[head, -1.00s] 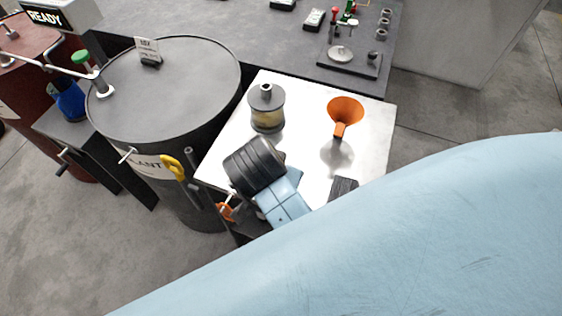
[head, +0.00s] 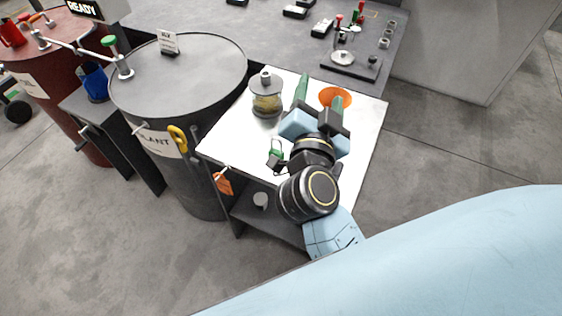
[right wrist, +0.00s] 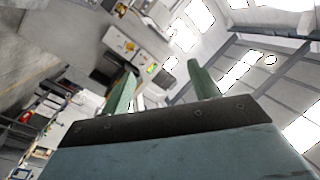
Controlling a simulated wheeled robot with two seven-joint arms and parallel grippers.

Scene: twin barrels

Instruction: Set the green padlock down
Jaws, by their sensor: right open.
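A small green and dark thing, which looks like the green padlock (head: 277,153), is at the left part of the white table top (head: 364,140), just left of my right wrist. My right gripper (head: 319,90) is over the table beyond it, its two green fingers apart and nothing seen between them. The padlock is outside the fingers. In the right wrist view the open fingers (right wrist: 160,90) point out at the room, and no padlock shows there. My left gripper is not in view.
An orange funnel (head: 335,94) is partly hidden behind a right finger. A glass and metal vessel (head: 266,98) stands left of the fingers. A grey barrel (head: 190,85) with a yellow hasp-like piece (head: 178,139) stands left of the table. An orange tag (head: 223,183) hangs at the table's edge.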

